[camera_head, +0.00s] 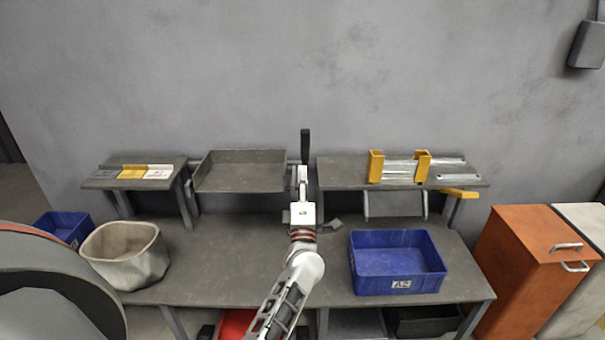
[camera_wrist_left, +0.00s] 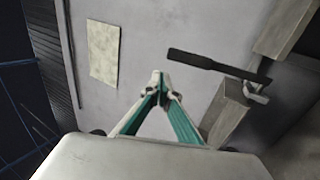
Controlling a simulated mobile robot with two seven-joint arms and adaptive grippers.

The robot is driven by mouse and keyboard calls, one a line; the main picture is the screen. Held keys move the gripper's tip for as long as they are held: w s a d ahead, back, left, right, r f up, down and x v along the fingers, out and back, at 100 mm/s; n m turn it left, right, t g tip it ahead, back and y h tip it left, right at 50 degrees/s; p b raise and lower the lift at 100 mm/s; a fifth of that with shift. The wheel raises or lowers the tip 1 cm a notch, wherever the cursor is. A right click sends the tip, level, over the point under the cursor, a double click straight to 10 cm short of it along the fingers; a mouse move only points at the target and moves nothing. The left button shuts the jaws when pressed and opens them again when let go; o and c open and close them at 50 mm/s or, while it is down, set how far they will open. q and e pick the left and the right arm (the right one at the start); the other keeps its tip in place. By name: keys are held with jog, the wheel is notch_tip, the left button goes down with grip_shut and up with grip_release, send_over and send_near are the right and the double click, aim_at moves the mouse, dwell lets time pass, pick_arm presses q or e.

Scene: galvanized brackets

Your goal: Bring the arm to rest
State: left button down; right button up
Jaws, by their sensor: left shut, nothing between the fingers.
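My left gripper (camera_head: 302,172) is in the middle of the head view, raised in front of the back of the workbench (camera_head: 230,270). It is shut and empty. In the left wrist view the left gripper (camera_wrist_left: 159,78) shows its two green-sided fingers meeting at the tips, with nothing between them. A black bar (camera_head: 305,146) stands just beyond it in the head view. The black bar (camera_wrist_left: 215,65) lies right of the fingertips in the wrist view, apart from them. My right gripper is not in view.
A blue bin (camera_head: 398,283) stands on the bench to the right, a beige fabric bin (camera_head: 125,256) to the left. The right shelf carries a yellow holder (camera_head: 376,166) with metal strips. An orange cabinet (camera_head: 520,270) is far right. The bench's middle is largely clear.

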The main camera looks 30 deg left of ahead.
pick_arm(q)
jog(key=shift+f, duration=0.1)
jog(key=s+d+f+m+g+h, duration=0.3)
jog(key=s+d+f+m+h, duration=0.45)
jog(key=s+f+m, duration=0.4)
jog(key=s+d+f+m+g+h, duration=0.2)
jog(key=s+d+f+m+h, duration=0.6)
jog(key=f+m, duration=0.5)
jog(key=s+d+f+m+g, duration=0.1)
jog(key=s+f+m+g, duration=0.1)
jog(key=s+f, duration=0.2)
jog(key=s+d+f+m+g+y, duration=0.1)
jog(key=s+f, duration=0.3)
jog(key=s, duration=0.5)
jog(key=shift+s+d+m+g, duration=0.3)
jog(key=shift+d+m+g, duration=0.15)
jog(key=shift+d, duration=0.15)
